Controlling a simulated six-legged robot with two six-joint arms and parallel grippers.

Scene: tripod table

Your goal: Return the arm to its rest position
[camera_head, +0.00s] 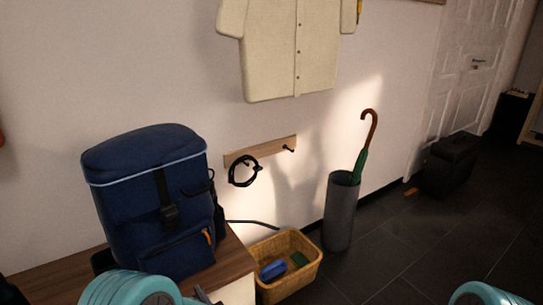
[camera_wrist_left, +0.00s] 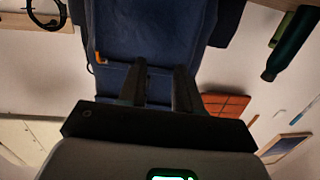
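My left gripper (camera_wrist_left: 160,68) shows in the left wrist view with its two dark fingers apart. Only blue fabric of the backpack (camera_wrist_left: 150,30) shows behind and between them, and I see nothing held. In the head view the dark blue backpack (camera_head: 150,215) stands upright on a wooden bench top (camera_head: 50,285). A small dark part of my left gripper (camera_head: 203,296) shows at the bottom edge, in front of the backpack, beside my teal left arm. My right gripper is out of view; only a teal part of my right arm shows at the bottom right.
A wicker basket (camera_head: 290,283) with blue and green items stands right of the bench. A grey umbrella stand (camera_head: 341,215) holds an umbrella (camera_head: 366,145). A wall hook rail (camera_head: 262,151) carries a black looped item (camera_head: 243,172). A dark case (camera_head: 450,165) stands by the door. Dark floor is clear at right.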

